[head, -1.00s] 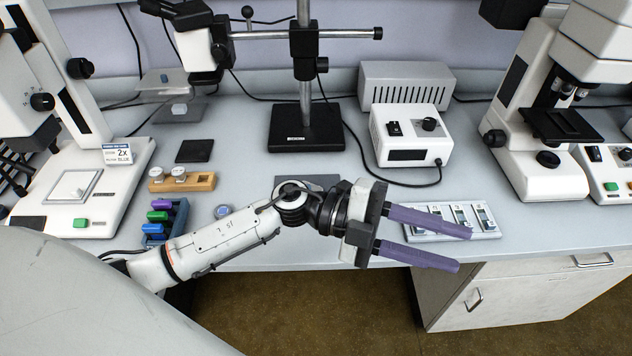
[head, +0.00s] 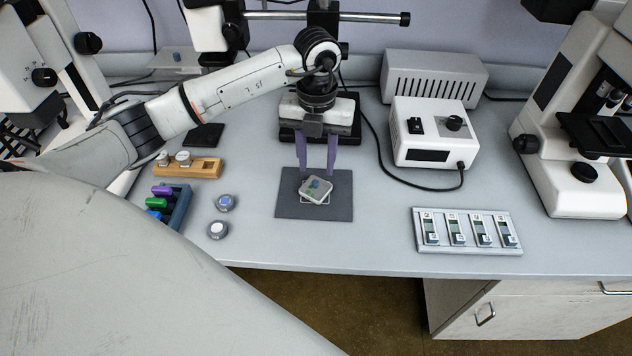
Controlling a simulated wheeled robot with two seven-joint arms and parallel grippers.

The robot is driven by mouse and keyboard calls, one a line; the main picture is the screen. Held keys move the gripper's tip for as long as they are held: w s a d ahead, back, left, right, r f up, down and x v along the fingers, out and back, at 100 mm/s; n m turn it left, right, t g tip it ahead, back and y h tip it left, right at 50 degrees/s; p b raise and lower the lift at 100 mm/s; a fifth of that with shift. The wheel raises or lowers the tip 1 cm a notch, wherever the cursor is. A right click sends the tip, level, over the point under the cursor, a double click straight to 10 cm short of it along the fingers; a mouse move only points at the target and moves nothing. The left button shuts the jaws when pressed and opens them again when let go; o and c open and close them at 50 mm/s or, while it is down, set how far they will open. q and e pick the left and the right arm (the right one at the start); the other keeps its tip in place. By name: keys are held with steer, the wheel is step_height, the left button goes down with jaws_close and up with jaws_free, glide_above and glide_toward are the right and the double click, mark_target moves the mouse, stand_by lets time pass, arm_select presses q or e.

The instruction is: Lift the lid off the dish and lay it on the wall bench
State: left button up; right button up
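A small square dish (head: 322,203) sits on a dark grey mat (head: 288,208) at the middle of the wall bench (head: 380,230). Its pale greenish lid (head: 327,190) has a small blue knob and looks turned askew on the dish. I cannot tell from this view how the lid rests on it. My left gripper (head: 317,171) points down at the far side of the dish, its two purple fingers apart. The fingertips are close to the lid, with nothing visibly gripped. My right gripper is not in view.
A wooden block with knobs (head: 200,168), a blue rack (head: 178,205) and two small round pieces (head: 225,203) lie left. A slide holder (head: 465,250) and a white control box (head: 432,135) stand right. Bench between mat and slide holder is clear.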

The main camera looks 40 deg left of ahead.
mark_target(316, 182)
arm_select(q)
step_height(316, 182, down, 5)
steer(key=shift+s+f+p, duration=0.1)
steer(key=shift+f+p, duration=0.05)
steer(key=shift+p, duration=0.25)
jaws_close()
